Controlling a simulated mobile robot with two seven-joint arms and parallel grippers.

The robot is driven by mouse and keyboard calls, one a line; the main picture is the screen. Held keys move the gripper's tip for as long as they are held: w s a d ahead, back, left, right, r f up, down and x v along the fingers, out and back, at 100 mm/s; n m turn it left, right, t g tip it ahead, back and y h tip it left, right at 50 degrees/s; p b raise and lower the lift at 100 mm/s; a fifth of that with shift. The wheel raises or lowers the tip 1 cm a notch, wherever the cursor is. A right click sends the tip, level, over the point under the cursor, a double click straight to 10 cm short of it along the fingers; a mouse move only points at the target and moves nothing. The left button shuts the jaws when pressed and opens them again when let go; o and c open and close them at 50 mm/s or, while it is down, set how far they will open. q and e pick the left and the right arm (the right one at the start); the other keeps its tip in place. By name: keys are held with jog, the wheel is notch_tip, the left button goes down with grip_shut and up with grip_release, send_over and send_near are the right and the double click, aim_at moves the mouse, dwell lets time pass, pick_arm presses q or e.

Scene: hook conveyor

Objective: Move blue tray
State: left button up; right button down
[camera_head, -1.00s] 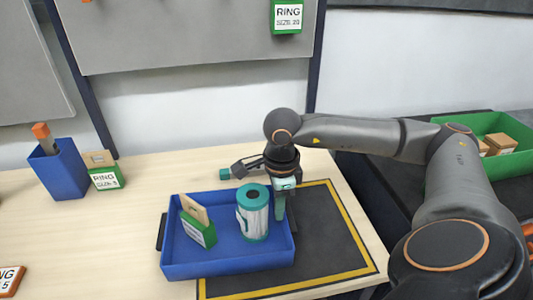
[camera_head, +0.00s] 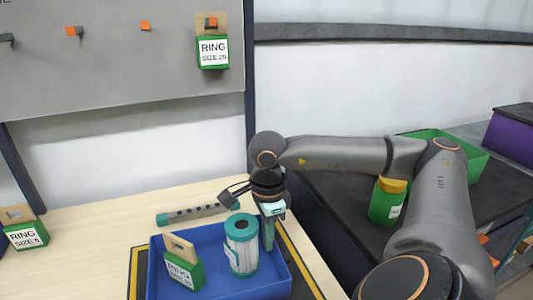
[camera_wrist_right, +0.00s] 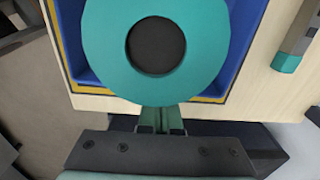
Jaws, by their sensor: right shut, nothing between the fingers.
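The blue tray (camera_head: 208,238) lies on a black mat with a yellow border (camera_head: 137,272), with mat showing at its left and right; its front is cut off by the picture edge. In it stand a white canister with teal ends (camera_head: 241,252) and a green ring box (camera_head: 184,272). My right gripper (camera_head: 268,240) points down at the tray's right side, close beside the canister, its fingers shut and empty. The head view does not show clearly whether they touch the tray wall. In the right wrist view the shut fingers (camera_wrist_right: 160,122) sit by the canister's teal top (camera_wrist_right: 110,45). My left gripper is out of view.
A grey bar with a teal end (camera_head: 200,213) lies behind the tray. A size-5 ring box (camera_head: 24,232) stands at the left. Right of the table, a green jar with a yellow lid (camera_head: 387,205) and a green bin (camera_head: 470,165) stand on a dark surface.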

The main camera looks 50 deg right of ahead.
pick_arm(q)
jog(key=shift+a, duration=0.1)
pick_arm(e)
notch_tip(320, 180, up, 4)
jog(key=p, duration=0.3)
jog(key=shift+f, duration=0.15)
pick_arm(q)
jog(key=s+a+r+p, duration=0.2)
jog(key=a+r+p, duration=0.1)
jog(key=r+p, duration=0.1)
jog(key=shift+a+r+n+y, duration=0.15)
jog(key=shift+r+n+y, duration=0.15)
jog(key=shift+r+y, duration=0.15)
pick_arm(e)
notch_tip(320, 180, up, 6)
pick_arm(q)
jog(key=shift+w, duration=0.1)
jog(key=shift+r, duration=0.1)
